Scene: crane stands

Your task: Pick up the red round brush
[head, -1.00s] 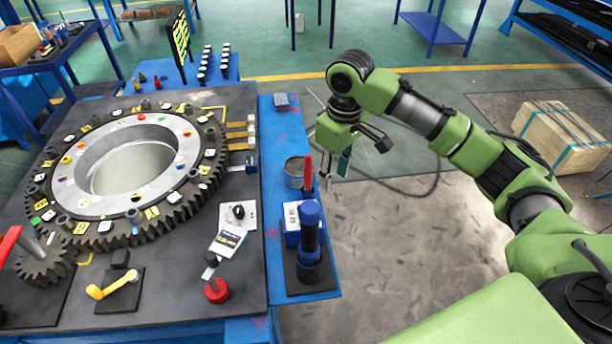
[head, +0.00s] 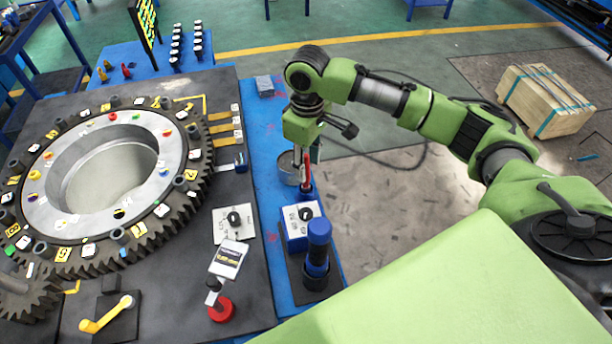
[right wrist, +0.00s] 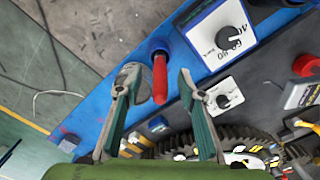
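The red round brush (right wrist: 160,80) shows as a slim red handle standing up from a blue holder (right wrist: 158,47) in the right wrist view. In the head view the brush (head: 306,172) stands at the blue table's right edge, partly hidden by my right gripper (head: 304,158). In the right wrist view my right gripper (right wrist: 158,76) is open, with its two fingers on either side of the red handle and gaps visible on both sides. My left gripper is not in view.
A metal cup (head: 287,172) stands beside the brush. A white-faced dial box (head: 300,222) and a blue cylinder (head: 319,240) stand nearer. A big gear ring (head: 190,215) fills the left. Floor right of the table is clear; a wooden crate (head: 545,105) lies beyond.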

